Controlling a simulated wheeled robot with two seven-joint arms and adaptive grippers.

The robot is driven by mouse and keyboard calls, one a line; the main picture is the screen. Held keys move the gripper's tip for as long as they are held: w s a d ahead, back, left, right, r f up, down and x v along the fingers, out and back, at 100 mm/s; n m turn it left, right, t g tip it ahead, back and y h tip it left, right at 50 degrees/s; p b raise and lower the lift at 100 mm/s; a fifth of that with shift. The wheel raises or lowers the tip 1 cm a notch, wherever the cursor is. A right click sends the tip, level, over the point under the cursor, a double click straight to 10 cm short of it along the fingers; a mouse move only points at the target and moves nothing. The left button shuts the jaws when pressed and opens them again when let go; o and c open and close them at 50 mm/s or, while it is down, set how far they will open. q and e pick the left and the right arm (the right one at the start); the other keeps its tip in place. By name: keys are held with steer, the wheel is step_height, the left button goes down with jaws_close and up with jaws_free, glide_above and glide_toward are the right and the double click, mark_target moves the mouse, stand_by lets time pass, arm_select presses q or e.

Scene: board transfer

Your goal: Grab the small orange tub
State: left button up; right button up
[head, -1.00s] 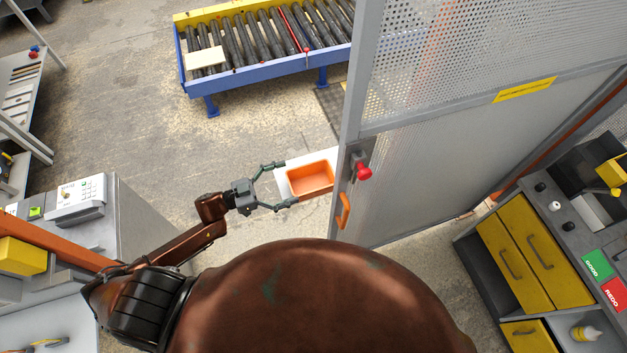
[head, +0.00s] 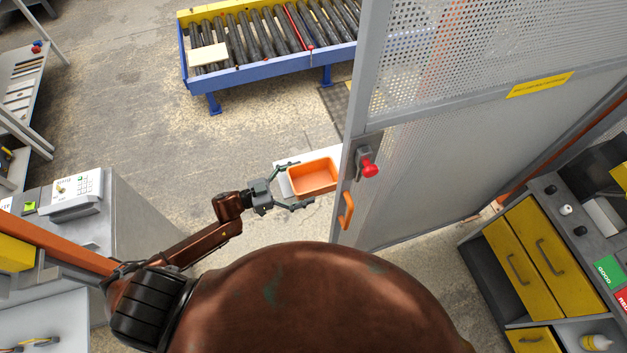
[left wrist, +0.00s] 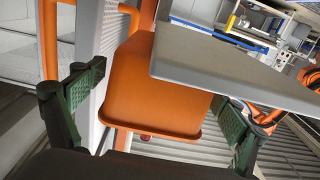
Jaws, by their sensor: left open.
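The small orange tub (head: 314,178) sits on a white surface (head: 289,158) beside the grey door, its open top facing up in the head view. My left gripper (head: 294,185) is open at the tub's left end, with one finger toward its far side and one toward its near side. In the left wrist view the tub (left wrist: 155,85) fills the space between the two green finger pads, and the left gripper (left wrist: 165,105) has a visible gap at the left finger. Whether the right pad touches the tub is unclear. My right gripper is not in view.
The grey perforated door (head: 430,170) with a red knob (head: 369,170) and orange handle (head: 346,210) stands just right of the tub. A roller conveyor (head: 270,65) is at the back. A grey cabinet (head: 150,230) with a keypad stands left, yellow drawers (head: 530,262) right.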

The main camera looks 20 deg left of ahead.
mark_target(314, 184)
arm_select(q)
steer(key=x, duration=0.2)
steer(key=shift+w+d+r+p, duration=0.2)
steer(key=shift+d+p, duration=0.1)
steer(key=shift+d, duration=0.1)
steer(key=shift+w+d+f, duration=0.15)
steer(key=shift+w+d, duration=0.05)
steer(key=shift+d, duration=0.1)
steer(key=shift+c, duration=0.6)
steer(key=c, duration=1.1)
